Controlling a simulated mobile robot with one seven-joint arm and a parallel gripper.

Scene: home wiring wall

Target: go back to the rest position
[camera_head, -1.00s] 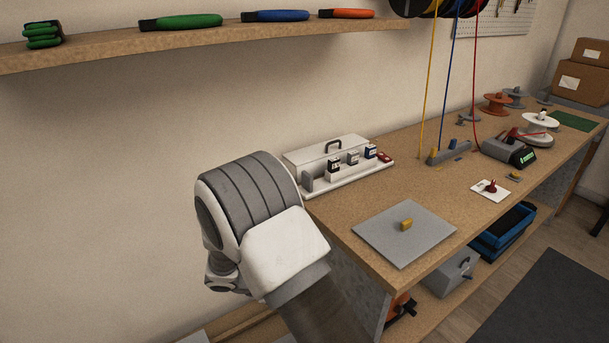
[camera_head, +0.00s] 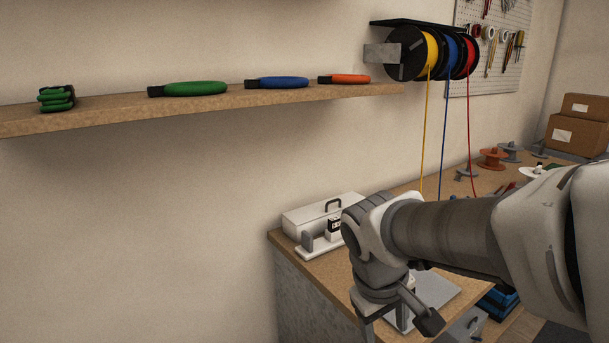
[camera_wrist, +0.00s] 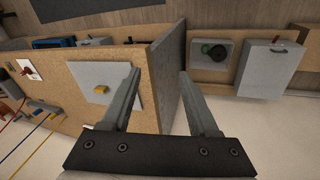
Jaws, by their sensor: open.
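My arm reaches in from the right in the head view and bends downward at the wrist. My gripper (camera_head: 384,318) hangs in front of the near end of the workbench (camera_head: 335,290). In the wrist view my gripper (camera_wrist: 158,80) has its two fingers spread, with nothing held between them. Behind the gap is the bench's end panel (camera_wrist: 165,70). A grey plate (camera_wrist: 118,75) with a small yellow piece (camera_wrist: 101,90) lies on the benchtop beyond the left finger.
A wall shelf (camera_head: 230,99) holds green, blue and orange coils. Yellow, blue and red spools (camera_head: 428,52) hang at its right, their wires running down to the bench. A white case (camera_head: 310,215) stands on the bench's near corner. A grey box (camera_wrist: 268,68) lies on the lower shelf.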

